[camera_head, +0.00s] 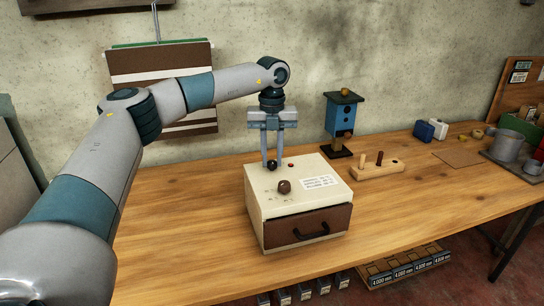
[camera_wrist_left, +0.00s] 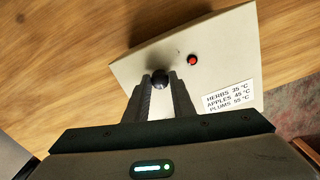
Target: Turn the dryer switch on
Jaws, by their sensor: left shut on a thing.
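The dryer (camera_head: 270,206) is a cream box with a brown front drawer, standing on the wooden table. Its top bears a dark knob at the back, a brown knob (camera_head: 284,186), a small red light or button (camera_head: 291,165) and a white label (camera_head: 316,183). My left gripper (camera_head: 272,162) points down at the dryer's top and is shut on the dark knob (camera_wrist_left: 160,79), which shows between its fingertips in the left wrist view. The red light or button (camera_wrist_left: 192,60) is beside it there. The brown knob is hidden in the wrist view. My right gripper is not seen.
A blue birdhouse (camera_head: 341,118) stands behind the dryer. A wooden peg block (camera_head: 377,168) lies to its right. Metal pots (camera_head: 508,147) and small boxes (camera_head: 431,130) are at the far right. The table left of the dryer is clear.

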